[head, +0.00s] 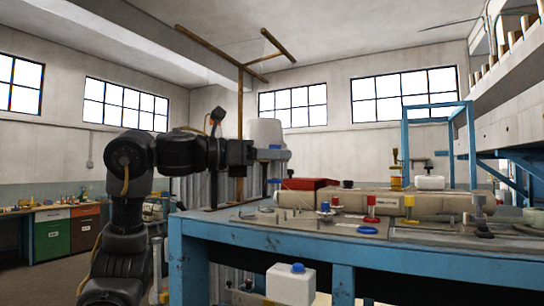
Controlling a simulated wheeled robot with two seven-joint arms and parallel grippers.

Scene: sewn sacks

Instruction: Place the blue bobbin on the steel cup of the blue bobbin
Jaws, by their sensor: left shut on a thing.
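My left gripper (275,155) is raised above the left end of the blue workbench and is shut. Blue parts show above and below its jaws, which I take to be the blue bobbin (275,181), held upright; its middle is hidden by the jaws. A flat blue ring (367,230) lies on the bench top near the front edge. A small blue-topped piece (325,206) stands behind and left of the ring. I cannot make out the steel cup for certain. My right gripper is not in view.
The blue-framed bench (300,246) fills the right side. A red bobbin (371,208), a yellow one (409,205) and a grey one (478,205) stand along it. A white container (290,285) stands below.

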